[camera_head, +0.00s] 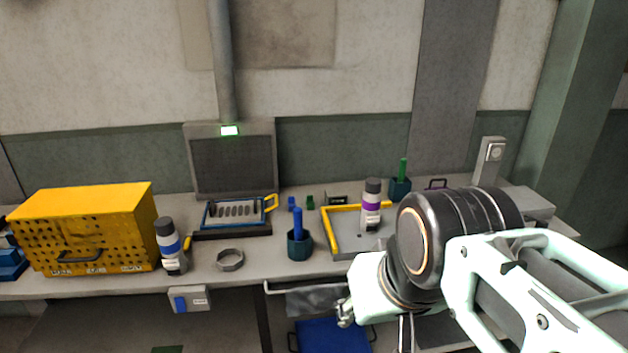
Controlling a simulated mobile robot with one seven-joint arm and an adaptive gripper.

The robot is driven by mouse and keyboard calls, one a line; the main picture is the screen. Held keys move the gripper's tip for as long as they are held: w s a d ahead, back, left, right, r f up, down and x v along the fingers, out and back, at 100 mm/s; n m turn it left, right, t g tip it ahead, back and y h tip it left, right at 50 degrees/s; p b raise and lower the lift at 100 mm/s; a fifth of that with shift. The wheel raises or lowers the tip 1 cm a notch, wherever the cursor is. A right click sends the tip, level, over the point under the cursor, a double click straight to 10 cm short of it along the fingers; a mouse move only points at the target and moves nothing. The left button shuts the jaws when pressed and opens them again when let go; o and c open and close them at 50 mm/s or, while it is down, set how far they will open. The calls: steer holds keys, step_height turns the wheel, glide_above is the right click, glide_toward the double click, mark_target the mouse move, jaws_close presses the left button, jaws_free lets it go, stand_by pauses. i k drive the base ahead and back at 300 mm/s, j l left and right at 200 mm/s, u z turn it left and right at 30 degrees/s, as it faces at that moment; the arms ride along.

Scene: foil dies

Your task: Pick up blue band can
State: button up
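The blue band can (168,258) is a white can with a dark cap and a blue band. It stands upright on the bench, just right of the yellow cabinet and near the front edge. My arm comes in from the lower right. Only a small part of my gripper (346,312) shows below the bench's front edge, well to the right of the blue band can and apart from it. Its fingers are mostly hidden behind my wrist, so whether it is open or shut does not show.
A yellow perforated cabinet (98,203) stands close left of the can, and a metal ring (230,260) lies to its right. A teal cup (300,251) holds a blue tool. A similar can with a purple band (371,196) stands on a yellow-edged tray (334,231).

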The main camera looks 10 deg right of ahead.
mark_target(171, 249)
steer(key=i+j, duration=0.15)
steer(key=j, duration=0.25)
steer(key=i+j, duration=0.2)
steer(key=j, duration=0.2)
steer(key=i+j, duration=0.15)
steer(key=j, duration=0.2)
steer(key=i+j, duration=0.15)
steer(key=j, duration=0.25)
steer(key=i+j, duration=0.15)
steer(key=j, duration=0.25)
steer(key=i+j, duration=0.2)
steer(key=j, duration=0.2)
